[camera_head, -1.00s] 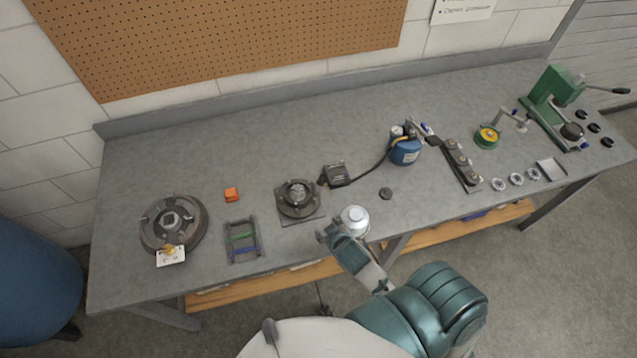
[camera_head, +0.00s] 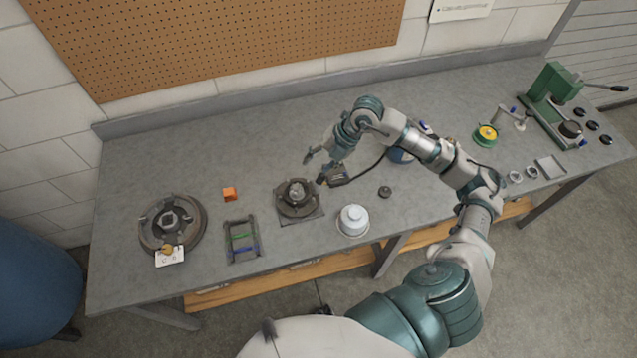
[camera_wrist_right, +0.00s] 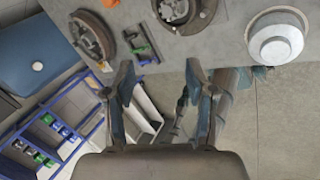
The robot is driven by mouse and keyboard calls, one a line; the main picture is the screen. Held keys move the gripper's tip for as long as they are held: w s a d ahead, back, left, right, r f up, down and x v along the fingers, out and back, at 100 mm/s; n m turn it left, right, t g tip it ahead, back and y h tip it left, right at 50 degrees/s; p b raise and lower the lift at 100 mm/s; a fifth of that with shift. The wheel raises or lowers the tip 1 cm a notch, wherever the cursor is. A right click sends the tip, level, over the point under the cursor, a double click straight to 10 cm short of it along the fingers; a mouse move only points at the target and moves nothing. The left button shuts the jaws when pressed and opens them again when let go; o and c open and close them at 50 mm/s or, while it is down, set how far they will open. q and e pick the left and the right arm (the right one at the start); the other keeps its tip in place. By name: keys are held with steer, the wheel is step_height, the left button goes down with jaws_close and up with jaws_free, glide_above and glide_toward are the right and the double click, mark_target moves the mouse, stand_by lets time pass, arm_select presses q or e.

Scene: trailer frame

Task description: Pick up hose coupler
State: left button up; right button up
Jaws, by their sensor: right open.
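I cannot tell for sure which part is the hose coupler. A silver round piece (camera_head: 296,191) sits in a dark square-based fixture (camera_head: 314,216) at mid-bench. A black hose (camera_head: 372,168) runs from a small dark square device (camera_head: 338,176) toward a blue canister (camera_head: 399,156), now partly hidden by my arm. My right gripper (camera_head: 316,168) is open and empty, above the bench just behind and right of the fixture. In the right wrist view its two fingers (camera_wrist_right: 160,68) are spread with nothing between them. My left gripper is not in view.
Left of the fixture are a small rack (camera_head: 242,257), an orange block (camera_head: 229,194) and a dark wheel hub (camera_head: 193,239). A white lidded pot (camera_head: 353,219) stands near the front edge. A green press (camera_head: 550,95) stands far right. Bare bench lies at the back left.

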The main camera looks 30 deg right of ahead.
mark_target(323, 176)
steer(key=d+m+h, duration=0.1)
steer(key=d+h, duration=0.2)
steer(key=d, duration=0.4)
steer(key=x, duration=0.3)
steer(key=p+x, duration=0.1)
steer(key=x, duration=0.6)
steer(key=shift+s+a+f+p, duration=0.1)
steer(key=shift+a+f+p, duration=0.1)
steer(key=shift+a+p, duration=0.15)
steer(key=shift+p+x, duration=0.6)
steer(key=shift+x, duration=2.55)
steer(key=shift+d+r, duration=0.1)
jaws_close()
